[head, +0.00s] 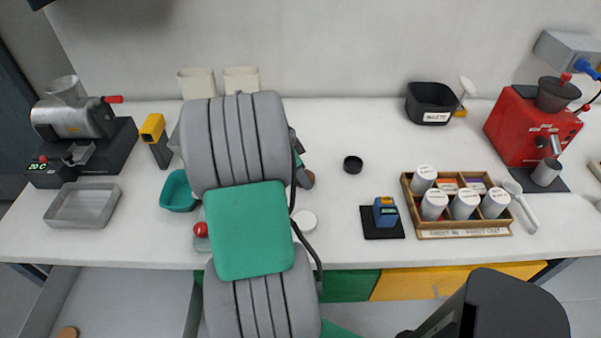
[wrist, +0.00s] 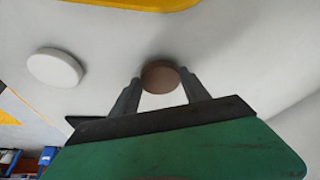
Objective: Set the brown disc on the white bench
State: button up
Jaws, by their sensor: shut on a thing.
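The brown disc (wrist: 160,77) sits between the two fingertips of my gripper (wrist: 160,82) in the wrist view. My gripper is shut on it. In the head view my arm covers most of the gripper, and the brown disc (head: 308,179) shows only in part at the arm's right edge. The white bench (head: 345,215) runs across the head view, and its pale surface (wrist: 110,40) is behind the disc in the wrist view. I cannot tell whether the disc touches the bench.
A white disc (head: 304,221) lies on the bench close to my arm. A black cap (head: 352,164), a blue device on a black pad (head: 385,214) and a wooden rack of jars (head: 458,203) stand to the right. A teal bowl (head: 178,192) is left.

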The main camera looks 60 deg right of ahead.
jog(key=shift+f, duration=0.2)
jog(key=o, duration=1.4)
jog(key=v, duration=0.8)
jog(key=shift+b, duration=0.3)
